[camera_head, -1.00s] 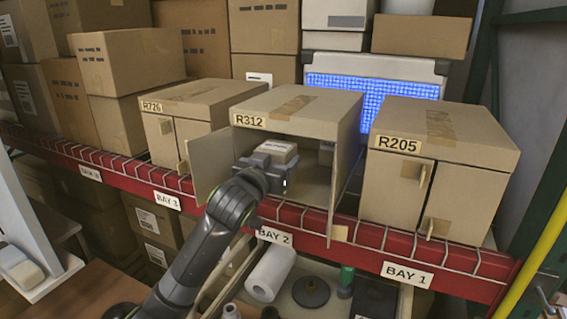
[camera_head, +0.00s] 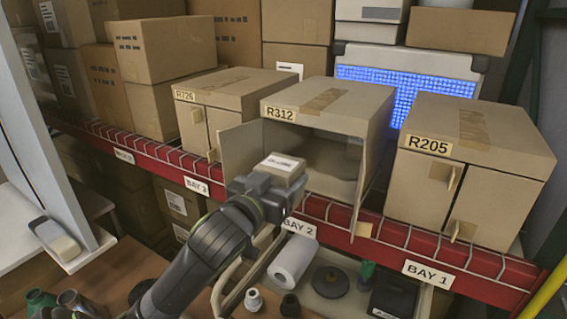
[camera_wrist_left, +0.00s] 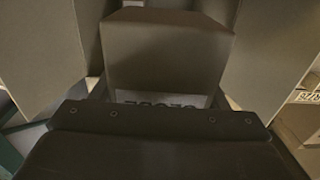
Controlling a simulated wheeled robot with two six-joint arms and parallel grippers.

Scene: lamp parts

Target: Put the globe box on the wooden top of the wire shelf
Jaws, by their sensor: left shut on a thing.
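My left gripper (camera_head: 272,192) is shut on a small tan box (camera_head: 280,168) with a white label on top, just in front of the open R312 carton (camera_head: 335,100). The small box also shows in the left wrist view (camera_wrist_left: 165,55), where its label lettering is partly hidden by the gripper and looks like GLOBE. A brown wooden surface (camera_head: 125,265) lies at the lower left; I cannot tell whether it is the top of the wire shelf. My right gripper is not in view.
Closed cartons R726 (camera_head: 228,90) and R205 (camera_head: 480,135) flank R312 on the red-fronted rack (camera_head: 330,215). R312's left door (camera_head: 248,150) stands open. Below lie a white roll (camera_head: 292,260), a dark disc (camera_head: 331,281) and small fittings. Dark green and brown cups stand at the lower left.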

